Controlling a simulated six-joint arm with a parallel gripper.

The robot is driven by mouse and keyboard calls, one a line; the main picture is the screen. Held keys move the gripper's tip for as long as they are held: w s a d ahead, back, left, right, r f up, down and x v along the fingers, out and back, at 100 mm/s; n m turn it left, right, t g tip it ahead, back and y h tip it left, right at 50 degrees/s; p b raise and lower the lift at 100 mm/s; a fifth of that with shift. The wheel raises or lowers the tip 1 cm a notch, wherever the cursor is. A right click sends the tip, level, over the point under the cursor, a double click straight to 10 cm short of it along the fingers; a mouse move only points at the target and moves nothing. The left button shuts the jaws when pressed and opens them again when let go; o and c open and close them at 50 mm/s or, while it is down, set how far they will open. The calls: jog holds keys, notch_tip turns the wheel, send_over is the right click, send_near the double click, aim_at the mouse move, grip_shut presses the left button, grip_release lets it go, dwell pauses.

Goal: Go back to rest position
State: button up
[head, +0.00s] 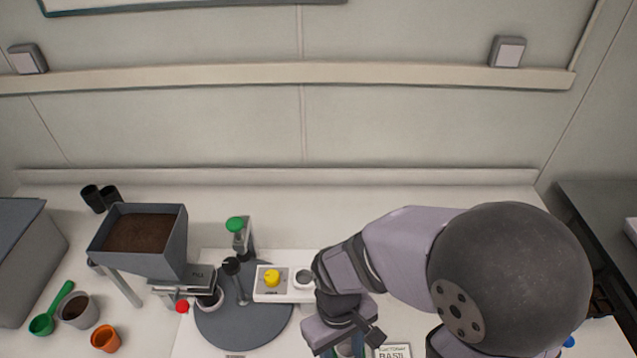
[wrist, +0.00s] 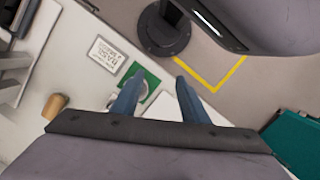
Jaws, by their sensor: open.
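My gripper shows in the wrist view (wrist: 157,97) as two blue fingers spread apart, with a pale surface seen between them and nothing held. In the head view my arm comes in from the lower right and its wrist hangs over the front of the bench, right of the grey turntable (head: 240,325). The fingertips are mostly hidden there by the wrist. A green square (wrist: 153,77) with a round grey thing on it lies near the left finger in the wrist view. Whether the finger touches it I cannot tell.
A soil hopper (head: 140,233), a yellow knob (head: 272,278), an orange pot (head: 104,338), a grey pot (head: 78,310) and a green scoop (head: 50,312) stand left of my arm. A basil card (head: 393,351) lies near the front. A teal box (wrist: 293,143) is at lower right.

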jog(key=w+d+m+t+b, duration=0.1)
jog(key=w+d+m, duration=0.1)
jog(key=d, duration=0.3)
jog(key=w+d+r+m+t+y+b, duration=0.1)
jog(key=w+d+m, duration=0.1)
jog(key=d+m, duration=0.2)
jog(key=shift+d, duration=0.55)
jog(key=shift+o, duration=0.6)
jog(key=shift+r, duration=0.1)
